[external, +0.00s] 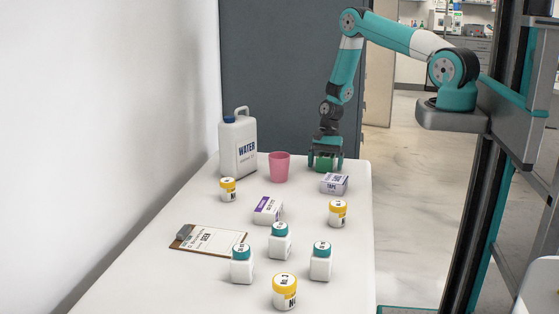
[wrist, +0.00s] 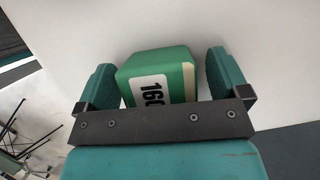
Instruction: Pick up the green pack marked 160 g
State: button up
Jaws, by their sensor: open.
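The green pack (wrist: 160,65) has a white label reading "160", with the rest of the marking hidden behind my gripper's dark crossbar in the wrist view. In the external view the green pack (external: 324,163) stands at the far end of the white table, mostly covered by my gripper. My gripper (external: 326,165) points down over the pack. In the wrist view my gripper (wrist: 165,78) is open, with one teal finger on each side of the pack and a visible gap at both sides.
A white tape box (external: 334,184) stands just in front of the pack. A pink cup (external: 279,168) and a white water jug (external: 238,147) stand to its left. Several bottles, a purple-striped box (external: 267,209) and a clipboard (external: 208,240) lie nearer on the table (external: 180,290).

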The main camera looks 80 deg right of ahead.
jog(key=shift+c, duration=0.4)
jog(key=c, duration=1)
